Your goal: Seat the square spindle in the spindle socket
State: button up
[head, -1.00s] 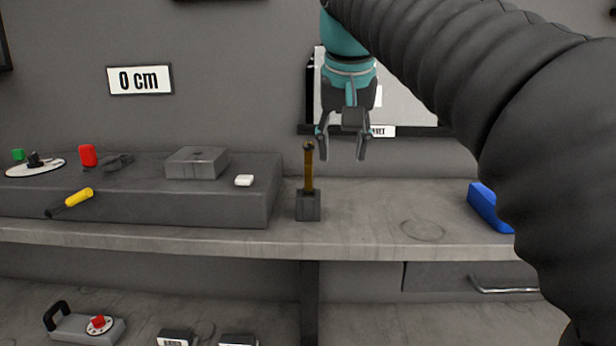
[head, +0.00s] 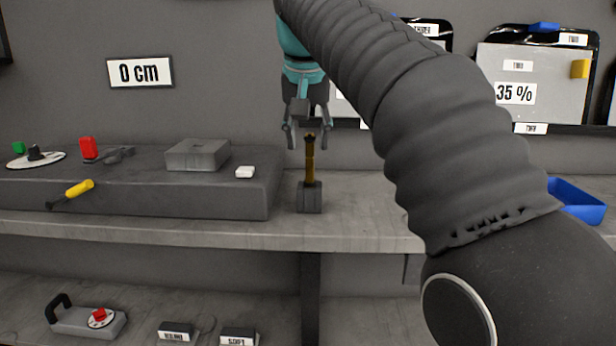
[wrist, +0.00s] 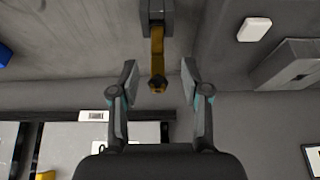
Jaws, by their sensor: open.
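The square spindle (head: 310,168) is a brass-brown bar with a dark top end. It stands upright in a small dark grey block (head: 310,199) on the workbench. My gripper (head: 306,139) points down at the spindle's top with its fingers apart. In the wrist view the spindle (wrist: 157,50) runs from the block (wrist: 150,8) to its dark end, which appears between my open fingertips (wrist: 159,76). Whether a finger touches it cannot be told. A grey box (head: 197,156) with a small mark on top sits on the raised ledge; I cannot tell whether it is the spindle socket.
A blue tray (head: 580,203) lies at the right. My arm hides much of the bench's right part.

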aim_at(309, 156)
jog(key=shift+b+x, duration=0.8)
jog(key=shift+x, duration=2.6)
jog(key=shift+d, duration=0.15)
grip_shut()
